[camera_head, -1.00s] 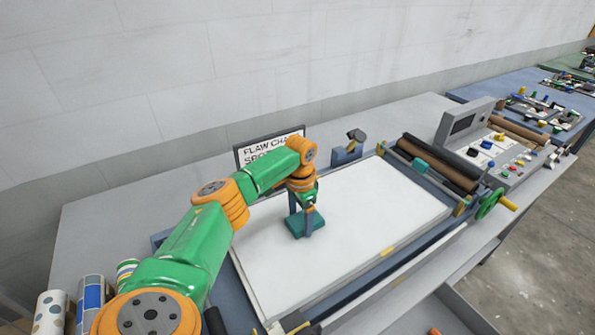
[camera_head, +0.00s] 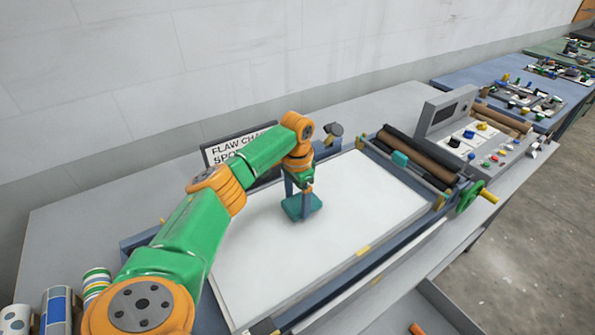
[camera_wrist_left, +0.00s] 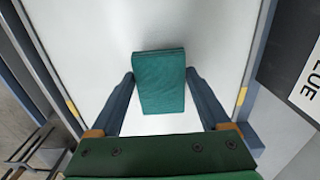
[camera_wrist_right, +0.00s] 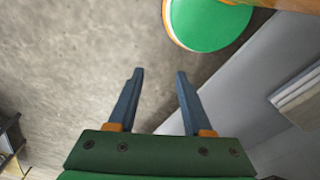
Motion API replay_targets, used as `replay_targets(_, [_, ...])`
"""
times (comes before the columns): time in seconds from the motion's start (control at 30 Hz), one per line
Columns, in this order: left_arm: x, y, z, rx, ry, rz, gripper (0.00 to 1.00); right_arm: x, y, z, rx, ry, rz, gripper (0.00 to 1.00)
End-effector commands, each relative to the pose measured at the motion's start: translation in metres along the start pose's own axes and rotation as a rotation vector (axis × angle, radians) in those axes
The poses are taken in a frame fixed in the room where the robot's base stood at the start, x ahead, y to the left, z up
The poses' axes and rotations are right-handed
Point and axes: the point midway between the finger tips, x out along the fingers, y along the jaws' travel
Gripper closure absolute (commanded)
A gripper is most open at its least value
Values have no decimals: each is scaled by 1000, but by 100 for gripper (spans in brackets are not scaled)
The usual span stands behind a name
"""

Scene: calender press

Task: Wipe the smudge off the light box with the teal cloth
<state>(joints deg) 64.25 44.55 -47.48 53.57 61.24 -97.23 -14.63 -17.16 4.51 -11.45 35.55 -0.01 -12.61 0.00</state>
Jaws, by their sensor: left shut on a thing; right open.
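The light box (camera_head: 345,235) is a wide white panel in a blue-grey frame on the bench. The teal cloth (camera_head: 296,209) is a folded pad on its surface, towards the back left half. My left gripper (camera_head: 301,197) points down and is shut on the cloth. In the left wrist view the cloth (camera_wrist_left: 160,85) sits between the two fingers, over the white panel. I cannot make out a distinct smudge; the cloth and arm hide part of the panel. My right gripper (camera_wrist_right: 159,74) is open and empty, over the grey floor beside the bench.
A sign (camera_head: 222,152) stands behind the panel. Rollers (camera_head: 420,158) and a green handwheel (camera_head: 469,196) are at its right, with a control console (camera_head: 470,145) beyond. Patterned rolls (camera_head: 57,309) stand at the lower left. The panel right of the cloth is clear.

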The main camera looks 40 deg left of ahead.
Motion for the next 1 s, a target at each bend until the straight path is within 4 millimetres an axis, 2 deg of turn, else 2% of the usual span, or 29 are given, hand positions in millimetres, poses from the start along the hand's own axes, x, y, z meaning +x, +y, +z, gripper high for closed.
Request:
replay_targets(0.6, [-53,-4,2,-8,1,0,64,0,0,1,0,-2,0,50])
replay_targets(1.0, [-56,-4,2,-9,1,0,64,0,1,1,-1,-2,1,50])
